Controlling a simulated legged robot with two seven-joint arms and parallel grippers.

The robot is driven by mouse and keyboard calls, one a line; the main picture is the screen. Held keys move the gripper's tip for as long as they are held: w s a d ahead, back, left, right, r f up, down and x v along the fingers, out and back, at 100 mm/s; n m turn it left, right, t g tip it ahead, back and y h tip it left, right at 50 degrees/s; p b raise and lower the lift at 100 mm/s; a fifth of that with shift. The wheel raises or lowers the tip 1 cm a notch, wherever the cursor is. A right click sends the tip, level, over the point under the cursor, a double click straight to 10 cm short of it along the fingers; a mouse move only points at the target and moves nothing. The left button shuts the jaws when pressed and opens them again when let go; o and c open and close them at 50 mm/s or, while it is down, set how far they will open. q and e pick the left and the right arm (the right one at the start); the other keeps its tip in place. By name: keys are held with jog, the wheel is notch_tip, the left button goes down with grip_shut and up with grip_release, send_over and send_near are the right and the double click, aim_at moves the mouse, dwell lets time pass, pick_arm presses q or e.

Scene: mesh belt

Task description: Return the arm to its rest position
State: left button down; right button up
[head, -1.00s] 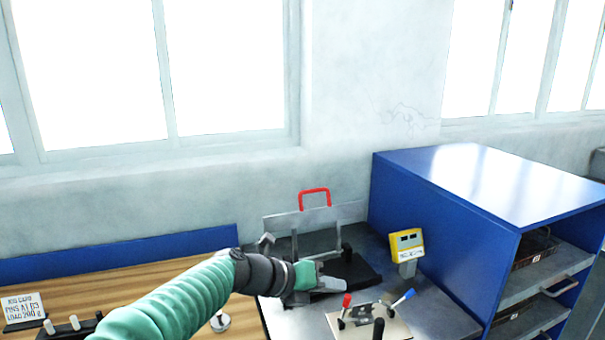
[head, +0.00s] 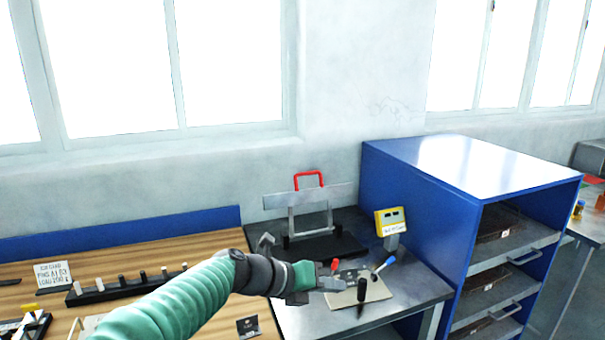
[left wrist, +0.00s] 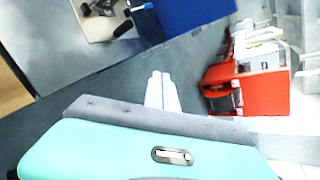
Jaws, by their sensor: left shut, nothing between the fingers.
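My left arm comes in from the lower left in the head view, with a green sleeve and a dark wrist. Its gripper (head: 328,285) is shut and empty, in front of the grey metal bench. In the left wrist view the two pale fingertips (left wrist: 162,88) lie close together, with the dark floor behind them. My right gripper is not in view.
A fixture plate (head: 350,292) with red and blue handles sits on the bench, close behind my gripper in the picture. A yellow display box (head: 390,220) and a red-handled frame (head: 309,200) stand behind. A blue cabinet (head: 412,205) is at right.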

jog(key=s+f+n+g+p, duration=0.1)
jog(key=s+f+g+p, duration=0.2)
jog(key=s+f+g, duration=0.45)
pick_arm(q)
jog(key=s+a+f+m+g+y, duration=0.1)
jog(key=s+a+f+m+y, duration=0.2)
jog(key=s+a+f+m, duration=0.3)
jog(key=s+a+f+m+g+y+p, duration=0.1)
jog(key=s+a+f+m+y, duration=0.3)
jog(key=s+a+f+m, duration=0.3)
jog(key=s+a+f+m+g+y+p, duration=0.1)
jog(key=s+a+f+m+y, duration=0.2)
jog(key=s+a+m, duration=1)
notch_tip(320, 180, down, 4)
jog(key=s+m, duration=0.1)
jog(key=m, duration=0.6)
jog(key=shift+s+m, duration=0.2)
jog(key=shift+m, duration=0.1)
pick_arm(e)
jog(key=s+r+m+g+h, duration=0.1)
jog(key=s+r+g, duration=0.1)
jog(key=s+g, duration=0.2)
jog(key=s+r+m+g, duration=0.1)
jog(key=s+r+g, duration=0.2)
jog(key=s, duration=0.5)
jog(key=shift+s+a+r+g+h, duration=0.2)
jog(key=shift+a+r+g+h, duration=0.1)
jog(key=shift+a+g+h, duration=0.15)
